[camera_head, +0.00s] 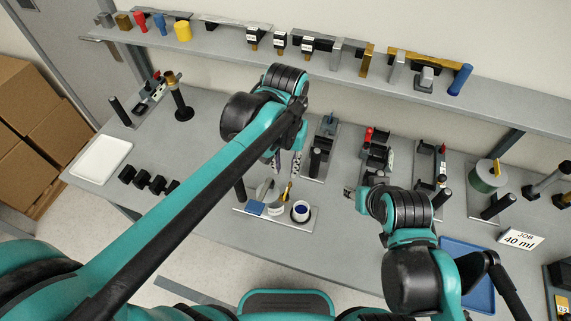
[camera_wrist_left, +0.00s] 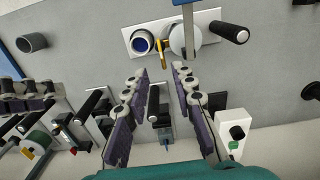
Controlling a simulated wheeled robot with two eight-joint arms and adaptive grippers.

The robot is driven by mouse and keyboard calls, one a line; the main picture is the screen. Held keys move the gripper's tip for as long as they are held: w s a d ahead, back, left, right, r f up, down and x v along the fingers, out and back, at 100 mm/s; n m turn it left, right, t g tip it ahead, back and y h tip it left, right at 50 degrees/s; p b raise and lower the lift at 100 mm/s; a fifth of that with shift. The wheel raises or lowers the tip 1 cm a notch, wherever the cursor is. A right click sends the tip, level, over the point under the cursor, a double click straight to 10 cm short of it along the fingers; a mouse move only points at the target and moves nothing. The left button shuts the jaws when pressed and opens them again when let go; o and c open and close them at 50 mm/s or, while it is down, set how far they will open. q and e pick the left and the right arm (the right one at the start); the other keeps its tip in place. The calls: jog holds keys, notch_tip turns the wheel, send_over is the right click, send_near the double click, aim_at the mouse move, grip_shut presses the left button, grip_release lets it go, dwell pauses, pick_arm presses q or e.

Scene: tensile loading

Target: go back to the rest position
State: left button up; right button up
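My left gripper (camera_head: 287,168) hangs over the middle of the bench with its fingers pointing down. In the left wrist view the two fingers of this gripper (camera_wrist_left: 158,80) stand apart with nothing between them, so it is open and empty. The tray also shows ahead of the fingertips in the left wrist view (camera_wrist_left: 212,18). My right gripper (camera_head: 349,192) is at the end of the right arm over the bench; its fingers are too small to read.
A shelf (camera_head: 220,42) with tools and coloured cylinders runs behind the bench. Fixtures with black handles (camera_head: 378,155) stand at the back, right of the left gripper. A blue tray (camera_head: 474,290), a job sign (camera_head: 520,239) and a green roll (camera_head: 487,176) are at the right. A white tray (camera_head: 101,159) lies at the left.

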dwell(0.3)
pick_arm(q)
jog(key=s+a+f+n+t+b, duration=0.1)
jog(key=s+a+f+t+b, duration=0.1)
jog(key=a, duration=0.6)
jog(key=s+a+f+n+t+b, duration=0.2)
jog(key=s+a+f+t+b, duration=0.1)
jog(key=a+f, duration=0.4)
jog(key=shift+s+a+t+b, duration=0.3)
jog(key=shift+a+t+b, duration=0.45)
jog(key=shift+a+t, duration=0.4)
